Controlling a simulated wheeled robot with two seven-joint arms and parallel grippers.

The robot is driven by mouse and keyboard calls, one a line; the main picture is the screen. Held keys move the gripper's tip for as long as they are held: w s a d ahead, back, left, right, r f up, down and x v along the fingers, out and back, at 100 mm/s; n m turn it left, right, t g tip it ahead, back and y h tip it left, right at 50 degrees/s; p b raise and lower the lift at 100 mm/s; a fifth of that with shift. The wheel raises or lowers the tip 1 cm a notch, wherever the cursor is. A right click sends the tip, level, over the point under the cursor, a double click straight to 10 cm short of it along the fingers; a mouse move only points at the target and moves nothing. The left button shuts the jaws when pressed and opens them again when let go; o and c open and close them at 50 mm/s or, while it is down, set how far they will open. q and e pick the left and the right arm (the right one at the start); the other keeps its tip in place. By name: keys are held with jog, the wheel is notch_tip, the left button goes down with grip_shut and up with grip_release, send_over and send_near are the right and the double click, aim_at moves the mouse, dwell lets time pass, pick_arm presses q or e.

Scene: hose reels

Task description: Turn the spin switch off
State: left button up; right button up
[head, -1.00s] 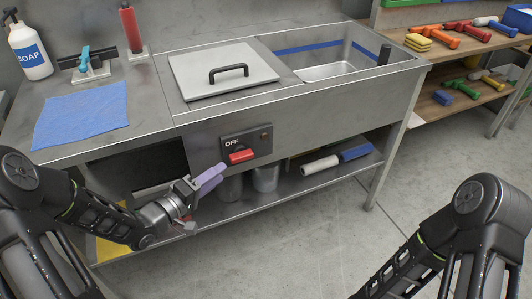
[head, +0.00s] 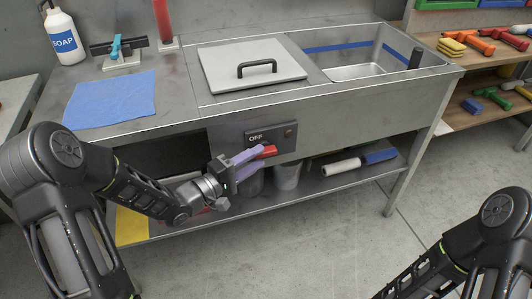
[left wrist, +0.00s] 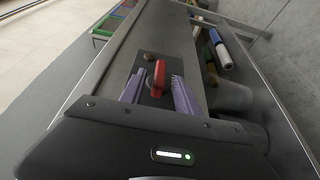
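The spin switch is a red handle (head: 268,151) on a dark panel (head: 272,136) marked OFF, on the front of the steel sink unit. A small brownish lamp (head: 289,132) is at the panel's right. My left gripper (head: 254,163) has its purple fingers at the handle and partly covers it in the head view. In the left wrist view the red handle (left wrist: 159,76) lies between the two open fingers (left wrist: 158,93), with a gap visible on both sides. My right gripper is out of view; only its arm shows.
A lidded basin (head: 252,85) and an open sink (head: 357,72) are above the panel. A lower shelf (head: 372,180) holds metal pots (head: 288,174) and white and blue rolls (head: 342,167). The floor in front is clear.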

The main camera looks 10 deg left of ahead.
aim_at(274, 146)
pick_arm(q)
jog(key=x, duration=0.4)
jog(key=c, duration=0.7)
grip_shut()
jog(key=shift+a, duration=0.15)
